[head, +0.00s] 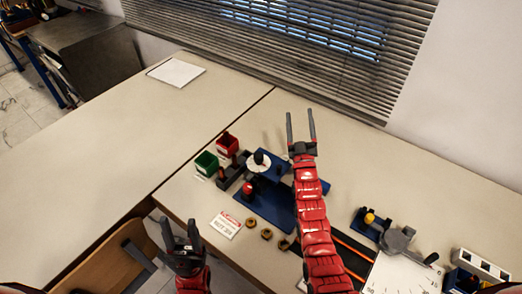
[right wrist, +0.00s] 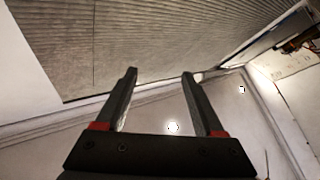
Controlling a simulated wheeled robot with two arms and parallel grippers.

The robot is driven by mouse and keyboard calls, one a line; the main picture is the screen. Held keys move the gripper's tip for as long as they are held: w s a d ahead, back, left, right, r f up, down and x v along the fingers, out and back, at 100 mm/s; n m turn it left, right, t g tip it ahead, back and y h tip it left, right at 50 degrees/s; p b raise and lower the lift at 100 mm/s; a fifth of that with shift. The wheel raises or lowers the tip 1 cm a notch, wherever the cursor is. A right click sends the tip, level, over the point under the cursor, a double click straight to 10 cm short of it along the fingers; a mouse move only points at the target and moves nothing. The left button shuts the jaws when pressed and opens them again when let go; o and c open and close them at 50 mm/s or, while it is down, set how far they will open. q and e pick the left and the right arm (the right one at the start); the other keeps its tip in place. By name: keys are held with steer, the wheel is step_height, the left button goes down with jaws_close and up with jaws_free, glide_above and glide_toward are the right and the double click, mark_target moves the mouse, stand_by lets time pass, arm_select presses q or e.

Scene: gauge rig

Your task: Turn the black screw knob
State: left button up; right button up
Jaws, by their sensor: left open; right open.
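A black knob (head: 258,157) sits above a white disc (head: 262,167) on the blue rig (head: 267,206) in the head view. A red knob (head: 248,188) is just in front of it. My right arm crosses in front of the rig's right part and hides some of it. My right gripper (head: 300,113) is open and empty, beyond and to the right of the black knob. Its open fingers also show in the right wrist view (right wrist: 160,90), with no knob between them. My left gripper (head: 180,222) is open and empty near the table's front edge, left of the rig.
A green bin (head: 206,163) and a red bin (head: 227,144) stand left of the rig. Several brass nuts (head: 266,234) and a label card (head: 226,225) lie in front. A grey gauge (head: 397,240) is at right. Window blinds (head: 300,40) are behind. The left table is mostly clear.

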steer(key=w+a+f+n+g, duration=0.1)
steer(key=w+a+n+g, duration=0.15)
steer(key=w, duration=0.35)
steer(key=w+a+f+n+g, duration=0.1)
steer(key=w+a+f+g, duration=0.1)
steer(key=w+a+g, duration=0.35)
step_height(320, 180, up, 12)
steer(key=n+g+h, duration=0.2)
steer(key=n+g, duration=0.9)
steer(key=g, duration=0.5)
glide_above(259, 154)
step_height(259, 154, down, 16)
steer(key=p, duration=0.4)
steer(key=shift+s+a, duration=0.1)
steer(key=shift+f, duration=0.75)
